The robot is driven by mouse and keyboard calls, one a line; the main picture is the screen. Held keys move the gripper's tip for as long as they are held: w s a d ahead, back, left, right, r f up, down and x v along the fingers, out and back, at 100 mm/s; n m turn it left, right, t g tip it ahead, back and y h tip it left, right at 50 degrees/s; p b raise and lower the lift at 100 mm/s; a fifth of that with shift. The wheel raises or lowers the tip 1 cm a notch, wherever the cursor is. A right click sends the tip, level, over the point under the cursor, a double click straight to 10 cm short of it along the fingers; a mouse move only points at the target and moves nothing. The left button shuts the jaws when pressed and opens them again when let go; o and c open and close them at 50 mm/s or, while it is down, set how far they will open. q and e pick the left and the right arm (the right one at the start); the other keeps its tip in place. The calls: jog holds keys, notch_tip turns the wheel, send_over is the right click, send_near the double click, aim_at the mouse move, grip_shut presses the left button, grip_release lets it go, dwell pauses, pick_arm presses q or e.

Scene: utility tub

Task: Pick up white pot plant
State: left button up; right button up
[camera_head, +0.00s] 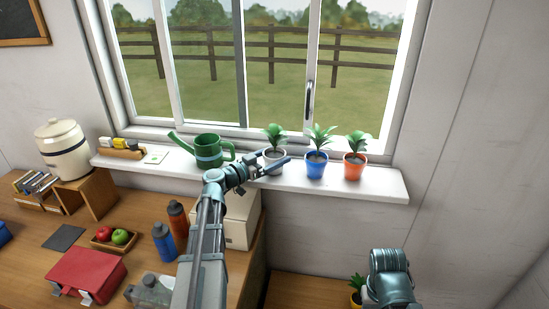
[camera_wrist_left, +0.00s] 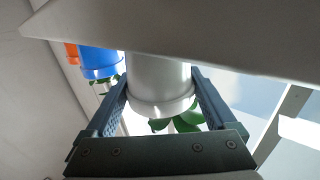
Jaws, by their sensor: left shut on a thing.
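The white pot plant (camera_head: 274,140) stands at the window sill (camera_head: 383,188), left of the blue pot plant (camera_head: 316,168). My left gripper (camera_head: 274,165) reaches it from the front left, with its fingers around the pot. In the left wrist view, the white pot (camera_wrist_left: 160,82) sits between both fingers of my left gripper (camera_wrist_left: 160,88), which is shut on it. That view appears upside down, with green leaves below the pot. My right arm shows at the lower right of the head view, but its gripper is not visible.
An orange pot plant (camera_head: 354,166) stands right of the blue one. A green watering can (camera_head: 208,152) is close to the left of my gripper. A yellow pot (camera_head: 356,299) shows low beside my right arm. Bottles (camera_head: 164,243) and a white box (camera_head: 238,232) stand below the sill.

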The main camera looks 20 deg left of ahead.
aim_at(274, 153)
pick_arm(q)
notch_tip(274, 153, up, 4)
jog(key=p, duration=0.3)
jog(key=shift+p, duration=0.3)
jog(key=s+a, duration=0.2)
jog(key=s, duration=1.4)
jog(key=shift+r+p, duration=0.3)
jog(key=shift+r, duration=0.05)
